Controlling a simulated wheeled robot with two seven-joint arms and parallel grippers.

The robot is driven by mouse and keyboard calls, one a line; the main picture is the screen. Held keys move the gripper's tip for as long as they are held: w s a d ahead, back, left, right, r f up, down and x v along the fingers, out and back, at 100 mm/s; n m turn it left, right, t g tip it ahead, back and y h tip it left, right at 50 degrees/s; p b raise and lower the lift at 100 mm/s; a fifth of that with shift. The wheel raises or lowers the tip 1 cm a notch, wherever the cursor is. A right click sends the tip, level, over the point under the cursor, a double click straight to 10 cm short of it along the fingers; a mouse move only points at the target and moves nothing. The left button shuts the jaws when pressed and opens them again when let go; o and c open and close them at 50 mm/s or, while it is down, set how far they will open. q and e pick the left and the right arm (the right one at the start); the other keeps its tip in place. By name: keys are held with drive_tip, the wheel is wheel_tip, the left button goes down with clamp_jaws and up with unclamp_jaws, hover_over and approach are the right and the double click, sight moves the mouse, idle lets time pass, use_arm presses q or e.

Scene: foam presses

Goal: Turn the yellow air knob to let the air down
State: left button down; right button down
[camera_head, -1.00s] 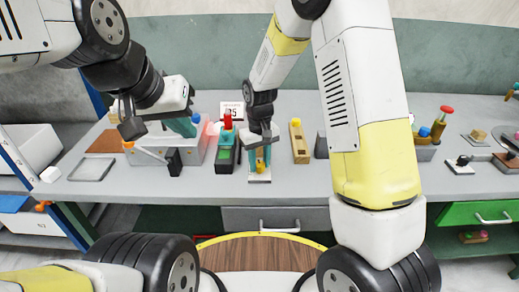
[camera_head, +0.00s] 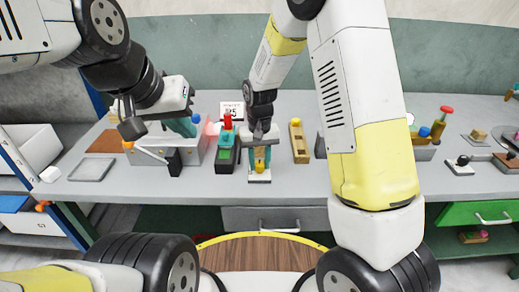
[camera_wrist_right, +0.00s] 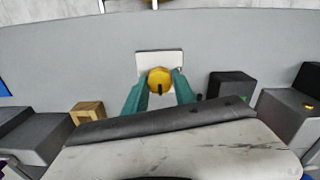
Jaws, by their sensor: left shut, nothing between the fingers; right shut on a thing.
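The yellow air knob (camera_wrist_right: 155,82) sits on a white base plate (camera_wrist_right: 160,62) in the right wrist view, with a dark mark on its face. It also shows small in the head view (camera_head: 260,166). My right gripper (camera_head: 261,157) points down over it, its teal fingers on either side of the knob and shut on it. My left gripper (camera_head: 186,126) is shut and empty, above the grey box (camera_head: 187,153) on the left of the bench.
A green press with a red top (camera_head: 227,148) stands left of the knob, a wooden block with a yellow knob (camera_head: 299,143) right of it. A small sign (camera_head: 231,109) stands behind. The bench front (camera_head: 310,192) is clear.

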sight(259, 163)
drive_tip(key=c, duration=1)
unclamp_jaws()
wheel_tip(259, 163, up, 8)
drive_tip(key=shift+f, duration=0.2)
drive_tip(key=shift+r, duration=0.1)
